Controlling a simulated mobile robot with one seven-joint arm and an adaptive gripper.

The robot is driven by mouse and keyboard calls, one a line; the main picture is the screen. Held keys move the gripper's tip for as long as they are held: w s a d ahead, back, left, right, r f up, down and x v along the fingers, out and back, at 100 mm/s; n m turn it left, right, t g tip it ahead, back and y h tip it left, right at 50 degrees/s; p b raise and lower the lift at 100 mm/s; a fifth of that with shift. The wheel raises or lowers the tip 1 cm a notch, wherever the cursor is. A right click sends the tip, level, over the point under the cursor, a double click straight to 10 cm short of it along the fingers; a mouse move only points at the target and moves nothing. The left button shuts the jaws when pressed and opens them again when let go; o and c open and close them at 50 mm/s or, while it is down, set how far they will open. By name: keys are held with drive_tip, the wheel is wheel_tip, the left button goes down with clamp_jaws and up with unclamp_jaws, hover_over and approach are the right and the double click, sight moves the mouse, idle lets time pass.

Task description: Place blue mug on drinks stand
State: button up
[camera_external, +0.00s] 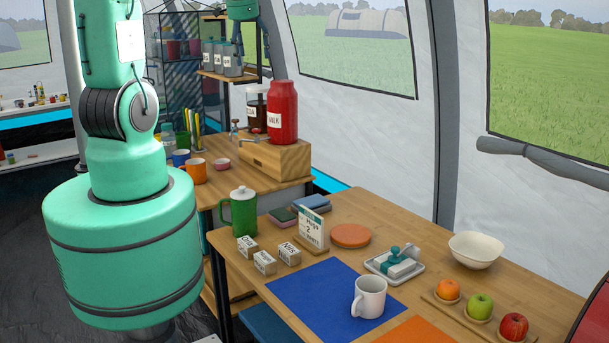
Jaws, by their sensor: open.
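The blue mug (180,158) stands on the far wooden counter, partly hidden behind my arm, beside an orange mug (195,170). A wooden stand (262,158) to its right bears a red milk jar (282,110) and a dark jar (255,108); it looks like the drinks stand, though no label confirms this. My gripper (238,38) is at the top of the view, near the shelf canisters and well above the counter. It is small and partly cut off by the dark background, with nothing visible held in it. It appears apart from the blue mug.
Grey canisters (222,58) stand on a raised shelf. Upright yellow utensils (196,130) and a pink bowl (222,164) are near the mugs. The near table holds a green jug (242,212), a white mug (369,297), a butter dish (396,266), a white bowl (476,250) and fruit.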

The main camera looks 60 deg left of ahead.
drive_tip(key=s+d+r+t, duration=0.1)
drive_tip(key=d+r, duration=0.2)
drive_tip(key=d, duration=0.3)
drive_tip(key=s+d+r, duration=0.2)
drive_tip(key=d+r, duration=0.1)
drive_tip(key=d, duration=0.4)
drive_tip(key=s+d+r+t, duration=0.1)
drive_tip(key=s+d, duration=0.7)
drive_tip(key=d, duration=0.2)
drive_tip(key=s+d+r+t+h, duration=0.1)
drive_tip(key=s+d, duration=0.7)
drive_tip(key=d, duration=0.3)
drive_tip(key=shift+s+r+n, duration=0.3)
drive_tip(key=shift+n, duration=0.1)
wheel_tip(320, 180, down, 8)
drive_tip(key=b, duration=0.8)
